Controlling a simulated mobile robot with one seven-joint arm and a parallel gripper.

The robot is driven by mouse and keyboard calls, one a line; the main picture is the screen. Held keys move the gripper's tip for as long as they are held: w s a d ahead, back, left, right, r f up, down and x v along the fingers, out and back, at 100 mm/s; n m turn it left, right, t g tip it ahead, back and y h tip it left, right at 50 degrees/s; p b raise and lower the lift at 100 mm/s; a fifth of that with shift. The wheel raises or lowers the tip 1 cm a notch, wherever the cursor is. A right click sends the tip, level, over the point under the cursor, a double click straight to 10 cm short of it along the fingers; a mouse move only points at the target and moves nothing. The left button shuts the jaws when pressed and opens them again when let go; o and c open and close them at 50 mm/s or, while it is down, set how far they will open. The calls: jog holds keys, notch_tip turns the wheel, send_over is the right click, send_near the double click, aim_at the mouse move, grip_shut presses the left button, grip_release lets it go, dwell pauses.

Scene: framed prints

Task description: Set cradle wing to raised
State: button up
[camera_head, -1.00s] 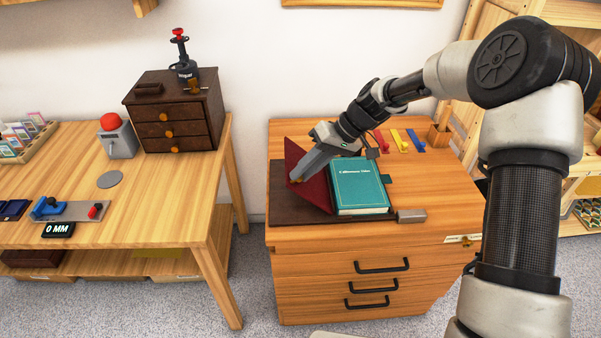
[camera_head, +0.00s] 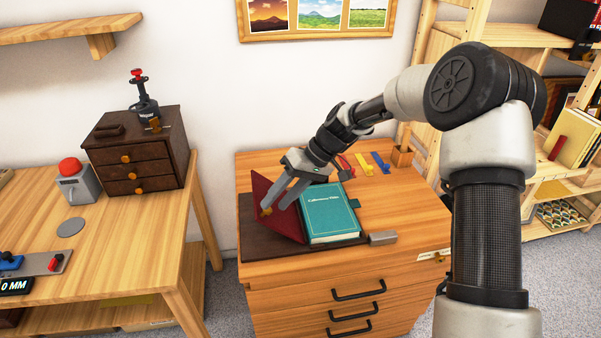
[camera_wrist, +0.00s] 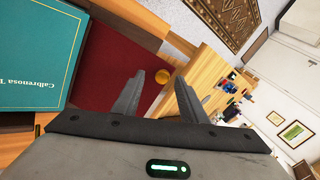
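The cradle wing is a dark red panel (camera_head: 287,218) that stands tilted up on the left side of the dark brown cradle base (camera_head: 252,238). A small brass knob (camera_head: 266,211) is on the wing near its outer edge. A teal book (camera_head: 330,214) lies on the cradle, right of the wing. My gripper (camera_head: 274,205) is at the wing. In the wrist view its fingers (camera_wrist: 158,79) are spread, with the knob (camera_wrist: 162,76) showing in the gap past the tips and the red wing (camera_wrist: 108,72) behind. Contact with the knob is hard to tell.
The cradle stands on a wooden drawer cabinet (camera_head: 285,270). A grey block (camera_head: 382,239) is at the cradle's front right, and coloured strips (camera_head: 363,165) lie behind the book. A separate table (camera_head: 130,225) with a dark drawer box (camera_head: 140,165) stands left, across a gap.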

jog(key=p+v, duration=0.1)
jog(key=v, duration=1.4)
jog(key=shift+d+r+p, duration=0.15)
jog(key=shift+d+p, duration=0.15)
jog(key=shift+p, duration=0.1)
jog(key=s+d+r+m+t+h, duration=0.25)
jog(key=s+r, duration=0.25)
jog(key=s, duration=0.3)
jog(key=s+d+r+m+t+h, duration=0.1)
jog(key=s+d+r+h, duration=0.25)
jog(key=s, duration=0.35)
jog(key=s+d+m+t+h, duration=0.1)
jog(key=s+d+m+t, duration=0.45)
jog(key=s, duration=0.75)
notch_tip(320, 180, up, 14)
jog(key=d+n+g+p, duration=0.1)
jog(key=p, duration=1.2)
jog(key=shift+s+d+n+g+p, duration=0.3)
jog(key=shift+n+g, duration=0.1)
